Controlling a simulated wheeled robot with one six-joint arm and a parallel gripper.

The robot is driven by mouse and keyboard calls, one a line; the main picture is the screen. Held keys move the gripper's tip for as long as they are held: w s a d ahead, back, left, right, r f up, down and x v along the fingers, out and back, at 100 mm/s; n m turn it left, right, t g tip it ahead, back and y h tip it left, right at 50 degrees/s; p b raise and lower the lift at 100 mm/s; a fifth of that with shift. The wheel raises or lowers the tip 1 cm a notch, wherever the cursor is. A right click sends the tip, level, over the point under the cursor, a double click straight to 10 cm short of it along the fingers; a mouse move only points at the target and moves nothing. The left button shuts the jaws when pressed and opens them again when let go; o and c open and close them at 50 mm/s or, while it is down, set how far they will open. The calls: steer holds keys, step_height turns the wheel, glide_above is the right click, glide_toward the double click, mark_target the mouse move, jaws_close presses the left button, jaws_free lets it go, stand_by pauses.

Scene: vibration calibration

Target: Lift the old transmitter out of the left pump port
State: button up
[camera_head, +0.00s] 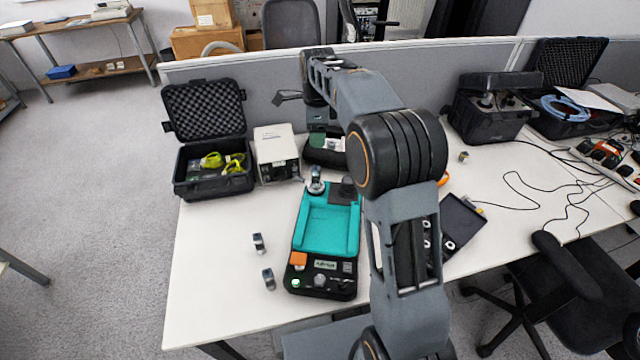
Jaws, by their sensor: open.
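The teal and black pump device (328,225) lies on the white table, left of my arm. At its far left corner a silver, round-topped transmitter (316,180) stands upright, seemingly in the left port. My gripper (288,97) is above and beyond the device, near the grey partition. It is open, apart from the transmitter, and I see nothing in it; the fingers are small here. Two loose silver transmitters, one (258,243) farther and one (268,279) nearer, lie left of the device.
An open black case (212,182) with yellow-green items and a white box (276,155) stand behind left. A dark tray (462,222) is partly behind my arm. Black cases (490,108) and cables are at right. The table's left front is clear.

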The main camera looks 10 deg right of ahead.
mark_target(316, 166)
steer(key=shift+m, duration=0.9)
steer(key=f, duration=0.3)
steer(key=w+f, duration=0.1)
steer(key=f, duration=0.5)
steer(key=shift+w+a+f, duration=0.2)
steer(key=shift+w+f, duration=0.15)
steer(key=shift+f, duration=0.05)
steer(key=shift+s+f, duration=0.2)
steer(key=shift+f, duration=2.85)
steer(key=shift+c, duration=0.4)
steer(key=c, duration=1)
steer(key=shift+r, duration=0.1)
